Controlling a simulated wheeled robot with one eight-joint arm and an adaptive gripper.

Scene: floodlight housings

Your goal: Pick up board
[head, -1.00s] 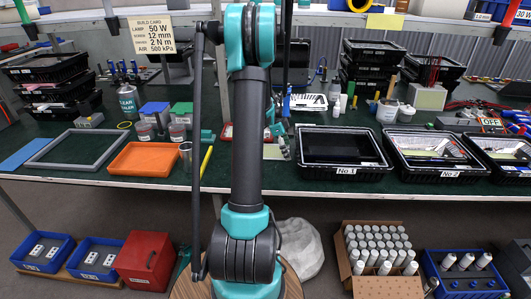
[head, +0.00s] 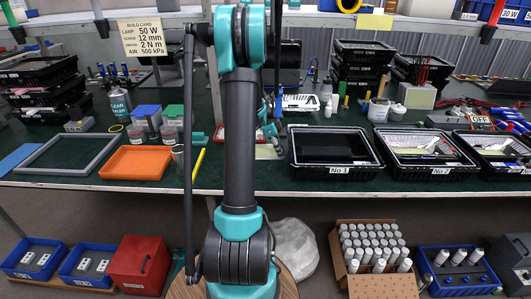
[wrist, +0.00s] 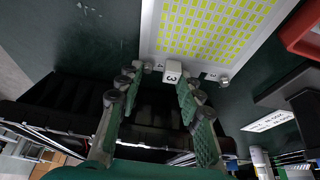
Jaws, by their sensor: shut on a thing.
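The board (wrist: 212,28) is a white panel with rows of yellow-green rectangles, at the top of the wrist view. A pale flat patch behind my arm in the head view (head: 268,152) looks like the same board on the green worktop. My gripper (wrist: 160,84) has its green ribbed fingers on either side of the numbered block and is shut on the board there. The exact contact is hard to see, and I cannot tell whether the board is clear of the worktop.
Black tray No 1 (head: 335,172) stands close on the right, with tray No 2 (head: 440,173) beyond it. An orange tray (head: 136,163), a grey frame (head: 68,155) and a yellow stick (head: 198,166) lie to the left. Stacked black trays (head: 362,68) stand behind.

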